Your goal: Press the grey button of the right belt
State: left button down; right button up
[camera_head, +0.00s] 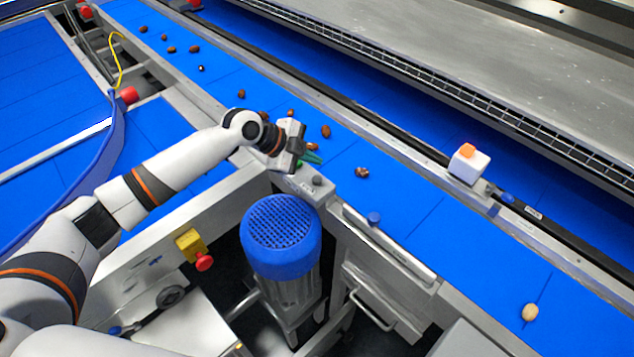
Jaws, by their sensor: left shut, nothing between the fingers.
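The grey button (317,180) is a small dark round knob on a light grey control box (300,187) at the near edge of the right blue belt (430,215). My left arm reaches in from the left. My left gripper (311,157) is shut and empty, just above and behind the button in the picture, over the box's far end. A gap shows between it and the button. Green shows at its tip; I cannot tell whether this is finger or another part. My right gripper is out of view.
Several brown dates (326,131) lie along the belt, and a pale one (530,312) is at lower right. A blue-capped motor (281,236) stands below the box. A red stop button (204,262) sits left of it. A white box with an orange top (468,163) stands on the far rail.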

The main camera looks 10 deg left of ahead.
aim_at(321, 177)
pick_arm(q)
jog(key=shift+f+b, duration=1.05)
jog(key=shift+f, duration=0.65)
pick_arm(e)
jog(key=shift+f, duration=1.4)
pick_arm(q)
jog(key=shift+f+b, duration=0.4)
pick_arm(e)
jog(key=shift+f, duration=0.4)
pick_arm(q)
jog(key=shift+f+b, duration=0.5)
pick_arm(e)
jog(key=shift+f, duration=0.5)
pick_arm(q)
jog(key=shift+r, duration=0.1)
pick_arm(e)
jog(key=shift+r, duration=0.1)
pick_arm(q)
jog(key=shift+r+p, duration=0.55)
jog(key=shift+r, duration=0.25)
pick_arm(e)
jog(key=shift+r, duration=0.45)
pick_arm(q)
notch_tip(321, 177, up, 5)
jog(key=p, duration=0.3)
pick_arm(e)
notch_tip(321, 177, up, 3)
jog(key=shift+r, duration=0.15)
